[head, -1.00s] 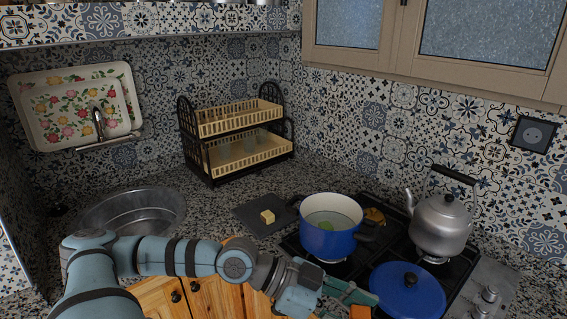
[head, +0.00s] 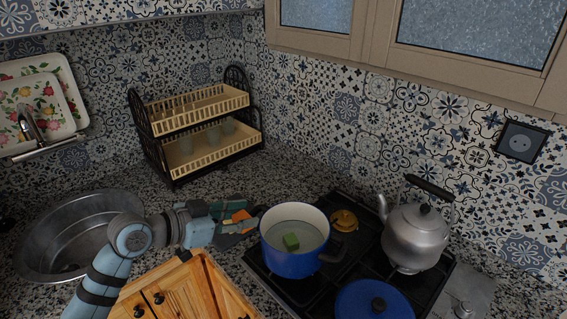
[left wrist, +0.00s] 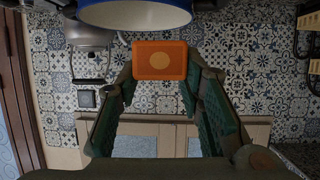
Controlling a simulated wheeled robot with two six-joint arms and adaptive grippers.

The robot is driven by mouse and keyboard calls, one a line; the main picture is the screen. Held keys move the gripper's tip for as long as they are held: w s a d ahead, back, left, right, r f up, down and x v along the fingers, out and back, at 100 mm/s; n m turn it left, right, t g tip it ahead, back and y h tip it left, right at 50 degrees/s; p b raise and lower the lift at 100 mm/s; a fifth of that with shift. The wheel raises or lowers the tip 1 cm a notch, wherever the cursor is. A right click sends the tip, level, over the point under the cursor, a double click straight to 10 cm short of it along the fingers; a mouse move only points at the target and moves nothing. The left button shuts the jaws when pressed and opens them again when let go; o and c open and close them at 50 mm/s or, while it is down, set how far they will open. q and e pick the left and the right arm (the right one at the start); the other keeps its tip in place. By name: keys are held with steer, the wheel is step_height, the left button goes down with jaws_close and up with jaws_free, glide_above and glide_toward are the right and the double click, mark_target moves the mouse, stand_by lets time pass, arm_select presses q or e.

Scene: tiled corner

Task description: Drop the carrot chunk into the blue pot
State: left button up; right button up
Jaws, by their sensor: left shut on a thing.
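The carrot chunk (head: 241,215) is an orange block held between the fingers of my left gripper (head: 243,222). In the left wrist view the carrot chunk (left wrist: 160,60) shows a paler round core, with a green-padded finger of the left gripper (left wrist: 160,78) on each side. The blue pot (left wrist: 135,14) also shows at the top of the left wrist view. My right gripper is out of view.
A blue lid (head: 374,302) lies on the stove in front of the pot. A silver kettle (head: 416,238) stands to the right. A sink (head: 62,235) is at the left, and a two-tier dish rack (head: 200,135) stands behind. A dark board lies partly hidden behind my gripper.

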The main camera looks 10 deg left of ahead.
arm_select(q)
steer(key=w+d+r+y+p, duration=0.1)
steer(key=w+d+r+p, duration=0.2)
steer(key=w+d+r, duration=0.45)
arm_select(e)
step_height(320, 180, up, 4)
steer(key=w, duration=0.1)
arm_select(q)
step_height(320, 180, down, 8)
steer(key=d+b, duration=0.1)
steer(key=b, duration=0.5)
steer(key=shift+w+n+b, duration=0.2)
steer(key=shift+n+b, duration=0.1)
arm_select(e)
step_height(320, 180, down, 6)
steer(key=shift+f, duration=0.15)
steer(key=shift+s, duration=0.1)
arm_select(q)
steer(key=o, duration=1.2)
steer(key=shift+s+r, duration=0.1)
steer(key=shift+s, duration=0.05)
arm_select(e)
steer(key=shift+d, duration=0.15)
